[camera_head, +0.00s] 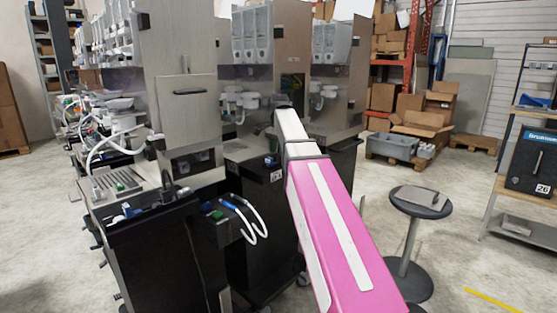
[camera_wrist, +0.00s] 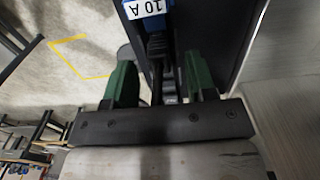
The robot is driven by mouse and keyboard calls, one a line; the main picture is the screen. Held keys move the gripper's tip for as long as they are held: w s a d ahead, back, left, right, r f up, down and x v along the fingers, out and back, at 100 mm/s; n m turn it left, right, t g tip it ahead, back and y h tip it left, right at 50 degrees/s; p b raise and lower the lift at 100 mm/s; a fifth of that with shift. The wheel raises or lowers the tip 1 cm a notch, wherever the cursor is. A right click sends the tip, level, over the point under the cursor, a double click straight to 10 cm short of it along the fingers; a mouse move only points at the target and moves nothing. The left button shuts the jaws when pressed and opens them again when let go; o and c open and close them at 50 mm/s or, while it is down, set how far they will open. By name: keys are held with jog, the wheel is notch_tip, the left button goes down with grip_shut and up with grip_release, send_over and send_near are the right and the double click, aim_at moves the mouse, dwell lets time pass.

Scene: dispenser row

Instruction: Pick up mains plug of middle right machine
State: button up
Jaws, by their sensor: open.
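In the wrist view, my gripper (camera_wrist: 160,78) is open, with one green finger on each side of a black mains plug (camera_wrist: 157,46). The plug sits in line between the fingers, with visible gaps on both sides. It lies just below a blue part (camera_wrist: 160,24) and a white label (camera_wrist: 145,8) reading "10 A". A dark cord seems to run from the plug toward the gripper's palm. In the head view, my pink arm reaches to the middle machine (camera_head: 262,108) on its black cart (camera_head: 258,215). My gripper's fingers and the plug are hidden there.
Another machine (camera_head: 182,95) on a black cart stands at the front left, with white hoses hanging at its side. A further machine (camera_head: 335,85) stands behind my arm. A round stool (camera_head: 421,200) is to the right. Open concrete floor lies around the stool.

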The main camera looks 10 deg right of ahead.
notch_tip(320, 180, down, 2)
jog(key=shift+f, duration=0.2)
grip_shut()
